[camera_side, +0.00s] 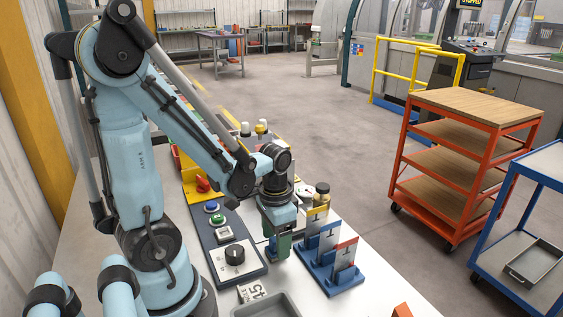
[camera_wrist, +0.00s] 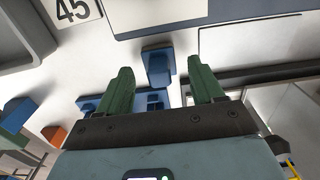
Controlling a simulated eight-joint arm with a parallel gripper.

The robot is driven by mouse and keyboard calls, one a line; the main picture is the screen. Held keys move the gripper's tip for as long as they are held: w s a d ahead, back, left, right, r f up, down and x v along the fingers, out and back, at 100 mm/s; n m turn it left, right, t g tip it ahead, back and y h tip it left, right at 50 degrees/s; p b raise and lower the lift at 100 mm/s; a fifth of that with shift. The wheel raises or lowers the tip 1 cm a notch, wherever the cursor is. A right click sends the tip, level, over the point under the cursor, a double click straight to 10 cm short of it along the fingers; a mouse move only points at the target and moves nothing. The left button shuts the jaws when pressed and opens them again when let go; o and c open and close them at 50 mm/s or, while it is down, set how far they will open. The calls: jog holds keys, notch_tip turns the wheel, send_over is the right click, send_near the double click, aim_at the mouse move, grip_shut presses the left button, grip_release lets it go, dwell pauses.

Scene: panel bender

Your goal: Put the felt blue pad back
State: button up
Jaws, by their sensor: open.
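A small blue block (camera_wrist: 157,66), which looks like the felt blue pad, lies on the white table in the wrist view, in line with the gap between my fingertips. I cannot make it out in the side view, where my gripper may hide it. My gripper (camera_side: 279,247) points down over the table, left of a blue rack (camera_side: 345,279). Its two green fingers (camera_wrist: 162,76) are apart with nothing held between them. The rack holds upright pale plates with yellow, blue and red tops. In the wrist view the rack (camera_wrist: 88,103) shows partly, behind the fingers.
A dark control panel (camera_side: 213,243) with buttons and a knob lies left of my gripper. A card marked 45 (camera_side: 252,291) and a grey tray (camera_side: 266,306) lie at the front. An orange block (camera_side: 402,311) is near the front edge.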

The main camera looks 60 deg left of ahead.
notch_tip(320, 180, up, 10)
jog(key=r, duration=0.1)
jog(key=w+d+t, duration=0.5)
jog(key=d+t, duration=0.2)
jog(key=shift+r, duration=0.35)
dwell(0.9)
jog(key=shift+o, duration=1.3)
jog(key=shift+w, duration=0.1)
jog(key=o, duration=0.4)
jog(key=w+a+r+n+g, duration=0.1)
jog(key=a+r+n, duration=0.1)
jog(key=a, duration=0.1)
jog(key=w+a+r+n+g, duration=0.1)
jog(key=a+r+n, duration=0.2)
jog(key=w+a+r+n+g+y, duration=0.1)
jog(key=a+r+n, duration=0.1)
jog(key=a+n, duration=0.1)
jog(key=shift+w+a+r, duration=0.2)
jog(key=shift+w+a, duration=0.15)
jog(key=shift+a, duration=0.25)
jog(key=shift+c, duration=0.2)
jog(key=s+a+r+n+g+h, duration=0.1)
jog(key=a+r+n+g, duration=0.3)
jog(key=a+n, duration=0.8)
notch_tip(320, 180, down, 8)
jog(key=a+m, duration=0.2)
jog(key=shift+w+f+t, duration=0.15)
jog(key=shift+f+t, duration=0.1)
jog(key=shift+t, duration=0.05)
